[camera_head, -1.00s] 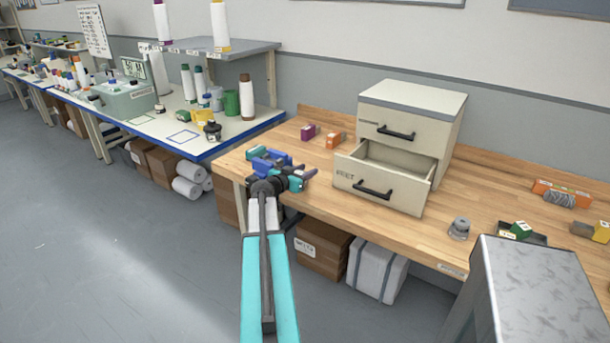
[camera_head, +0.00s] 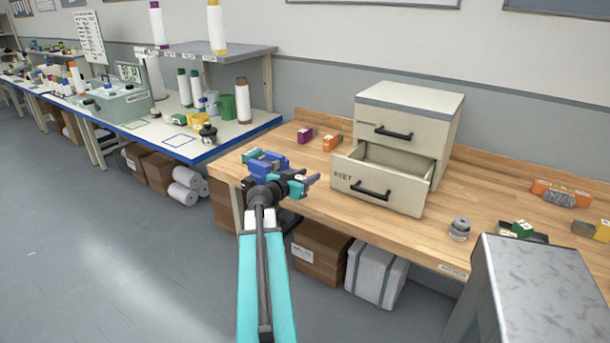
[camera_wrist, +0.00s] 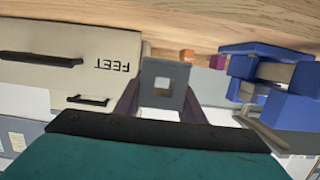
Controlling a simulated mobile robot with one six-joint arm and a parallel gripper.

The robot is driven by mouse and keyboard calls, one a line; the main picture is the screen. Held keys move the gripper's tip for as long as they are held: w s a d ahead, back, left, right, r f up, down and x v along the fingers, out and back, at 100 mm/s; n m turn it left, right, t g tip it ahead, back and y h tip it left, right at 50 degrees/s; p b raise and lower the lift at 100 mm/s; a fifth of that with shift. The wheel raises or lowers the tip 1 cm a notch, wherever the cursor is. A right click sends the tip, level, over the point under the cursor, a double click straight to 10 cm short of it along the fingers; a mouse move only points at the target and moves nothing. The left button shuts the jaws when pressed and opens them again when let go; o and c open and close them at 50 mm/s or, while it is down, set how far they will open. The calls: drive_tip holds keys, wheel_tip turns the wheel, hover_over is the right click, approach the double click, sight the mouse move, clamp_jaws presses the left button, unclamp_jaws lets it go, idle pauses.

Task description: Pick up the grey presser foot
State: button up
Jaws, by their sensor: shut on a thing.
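The grey presser foot (camera_wrist: 165,82) shows in the wrist view as a flat grey piece with a square hole. It sits between the fingers of my gripper (camera_wrist: 160,95), which is shut on it. In the head view my gripper (camera_head: 310,181) is over the front left of the wooden bench, left of the open drawer. The foot cannot be made out clearly there.
A beige cabinet (camera_head: 405,112) has its lower drawer (camera_head: 378,186), marked FEET, pulled open. A blue fixture (camera_head: 268,168) stands just left of my gripper. Purple (camera_head: 305,135) and orange (camera_head: 332,141) boxes lie behind. Grey bobbins (camera_head: 459,229) stand at the right.

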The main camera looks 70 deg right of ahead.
drive_tip(key=s+a, duration=0.2)
drive_tip(key=a, duration=0.1)
drive_tip(key=s+a+b, duration=0.1)
drive_tip(key=a, duration=0.1)
drive_tip(key=shift+r, duration=0.2)
drive_tip(key=shift+d+f+b, duration=0.1)
drive_tip(key=shift+d+b, duration=0.05)
drive_tip(key=shift+b, duration=1.1)
drive_tip(key=b, duration=0.3)
drive_tip(key=shift+s, duration=0.15)
drive_tip(key=b, duration=0.4)
drive_tip(key=a+b, duration=0.1)
drive_tip(key=b, duration=0.3)
drive_tip(key=shift+s+a, duration=0.2)
drive_tip(key=shift+s, duration=0.1)
drive_tip(key=shift+s+a+r+b, duration=0.15)
drive_tip(key=shift+a+r+b, duration=0.2)
drive_tip(key=shift+b, duration=1.05)
